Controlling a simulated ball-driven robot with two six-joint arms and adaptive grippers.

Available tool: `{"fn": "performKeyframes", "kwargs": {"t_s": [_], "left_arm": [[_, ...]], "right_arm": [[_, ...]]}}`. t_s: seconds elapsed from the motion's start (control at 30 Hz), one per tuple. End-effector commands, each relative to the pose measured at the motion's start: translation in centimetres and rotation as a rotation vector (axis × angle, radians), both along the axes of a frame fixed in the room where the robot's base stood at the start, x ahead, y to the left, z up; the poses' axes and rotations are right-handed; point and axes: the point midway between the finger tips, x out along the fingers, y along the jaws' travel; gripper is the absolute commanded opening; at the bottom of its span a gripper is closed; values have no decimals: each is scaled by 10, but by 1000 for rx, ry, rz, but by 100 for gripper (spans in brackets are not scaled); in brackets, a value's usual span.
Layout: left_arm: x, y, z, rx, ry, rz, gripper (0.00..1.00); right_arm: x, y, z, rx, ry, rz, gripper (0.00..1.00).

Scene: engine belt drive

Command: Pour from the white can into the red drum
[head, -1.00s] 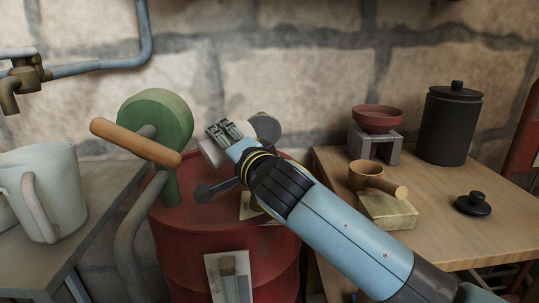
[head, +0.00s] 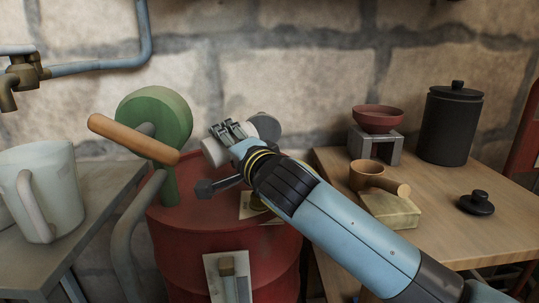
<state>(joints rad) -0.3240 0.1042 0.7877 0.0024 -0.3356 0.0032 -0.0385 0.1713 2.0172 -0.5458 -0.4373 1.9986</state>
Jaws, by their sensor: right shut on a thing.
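The red drum (head: 183,250) stands in the middle, between two tables. My right gripper (head: 228,131) is above the drum's top, shut on the white can (head: 215,151). The can is tilted far over, lying nearly on its side, with a grey round end (head: 262,122) toward the upper right. The gripper and arm hide much of the can and part of the drum's top. I cannot see whether anything flows from the can. My left gripper is not in view.
A green wheel (head: 160,115) with a wooden handle (head: 132,138) rises at the drum's left. A pale mug (head: 52,185) stands on the left table. The right table holds a wooden cup (head: 366,174), a red bowl (head: 377,118) and a black canister (head: 449,125).

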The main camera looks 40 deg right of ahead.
Motion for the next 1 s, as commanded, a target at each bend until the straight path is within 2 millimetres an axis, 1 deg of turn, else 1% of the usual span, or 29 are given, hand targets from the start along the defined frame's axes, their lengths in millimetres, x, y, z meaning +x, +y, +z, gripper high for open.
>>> {"fn": "performKeyframes", "kwargs": {"t_s": [0.27, 0.67, 1.0], "left_arm": [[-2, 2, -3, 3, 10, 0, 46], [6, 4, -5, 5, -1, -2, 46], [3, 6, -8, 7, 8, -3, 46]], "right_arm": [[0, -2, -1, 22, -6, 1, 0], [-1, -5, -2, 55, -13, 2, 0], [-1, -8, -3, 83, -17, 1, 0]]}}
